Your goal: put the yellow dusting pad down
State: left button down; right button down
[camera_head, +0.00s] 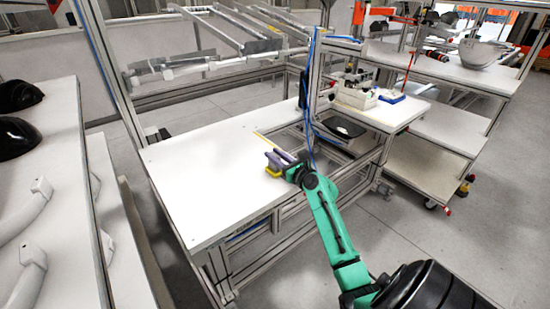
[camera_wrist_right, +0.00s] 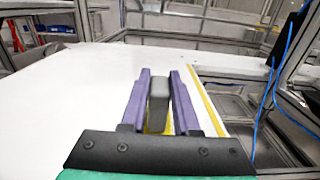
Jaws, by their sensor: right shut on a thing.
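The yellow dusting pad (camera_head: 273,171) is at the right edge of the white table (camera_head: 200,170) in the head view. In the right wrist view its grey handle (camera_wrist_right: 159,100) stands between the purple fingers, and a bit of yellow (camera_wrist_right: 152,130) shows below. My right gripper (camera_head: 278,160) is shut on the handle; it also shows in the wrist view (camera_wrist_right: 160,92). The pad is low over or on the tabletop; I cannot tell if it touches. The fingers hide part of it. My left gripper is not in view.
The table is otherwise clear to the left. A yellow strip (camera_wrist_right: 207,105) runs along its right edge, beside an open frame. Blue cables (camera_head: 309,90) hang from a post there. A side bench (camera_head: 385,112) with small boxes stands behind right. Black helmet shells (camera_head: 15,136) lie far left.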

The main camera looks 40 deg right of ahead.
jog(key=shift+f, duration=0.1)
jog(key=c, duration=0.7)
grip_release()
jog(key=shift+o, duration=0.2)
jog(key=s, duration=1.2)
jog(key=shift+a+r+b, duration=0.15)
jog(key=shift+r+b, duration=0.05)
jog(key=shift+b, duration=0.25)
